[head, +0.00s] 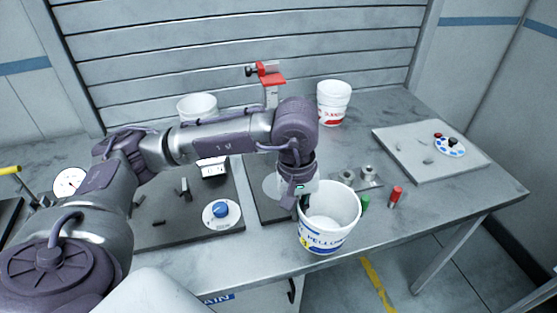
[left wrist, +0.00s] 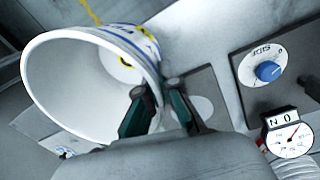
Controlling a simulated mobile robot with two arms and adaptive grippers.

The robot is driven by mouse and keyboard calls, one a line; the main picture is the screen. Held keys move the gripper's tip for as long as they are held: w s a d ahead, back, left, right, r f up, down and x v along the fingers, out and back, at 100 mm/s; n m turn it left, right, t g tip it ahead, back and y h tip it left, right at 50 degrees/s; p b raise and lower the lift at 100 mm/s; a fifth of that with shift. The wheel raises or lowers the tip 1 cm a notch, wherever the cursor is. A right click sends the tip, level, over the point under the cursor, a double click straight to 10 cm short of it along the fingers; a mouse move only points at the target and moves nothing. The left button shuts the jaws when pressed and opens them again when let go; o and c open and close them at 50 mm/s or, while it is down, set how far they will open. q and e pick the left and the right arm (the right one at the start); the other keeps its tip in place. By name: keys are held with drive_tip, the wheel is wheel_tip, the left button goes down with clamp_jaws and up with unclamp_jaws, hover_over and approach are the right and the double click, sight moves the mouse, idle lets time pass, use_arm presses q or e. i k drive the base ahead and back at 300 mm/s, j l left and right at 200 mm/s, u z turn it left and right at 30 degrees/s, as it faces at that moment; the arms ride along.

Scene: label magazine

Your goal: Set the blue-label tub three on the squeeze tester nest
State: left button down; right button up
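The blue-label tub (head: 328,222), white with blue lettering and a yellow mark, is at the table's front edge in the head view, its open mouth up. It fills the left of the left wrist view (left wrist: 85,90). My left gripper (head: 304,197) is at its left rim. In the left wrist view one finger is inside the tub and the other outside, with the wall between the fingertips (left wrist: 160,100). A pale round disc on a dark plate (head: 270,186), possibly the nest, lies left of the tub, partly behind my arm. My right gripper is out of view.
A dark base with a blue knob (head: 221,209) and a gauge (left wrist: 289,138) are left. A white tub (head: 197,106) and red-label tub (head: 333,102) stand behind, near a red clamp (head: 268,74). Green (head: 365,202) and red (head: 396,196) pegs stand right of the blue-label tub.

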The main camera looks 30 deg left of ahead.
sight(159, 205)
drive_tip(key=j+u, duration=0.15)
drive_tip(key=u, duration=0.2)
drive_tip(key=k+j+u, duration=0.1)
drive_tip(key=j+u, duration=0.15)
drive_tip(key=u, duration=0.15)
drive_tip(key=j+u, duration=0.2)
drive_tip(key=u, duration=0.15)
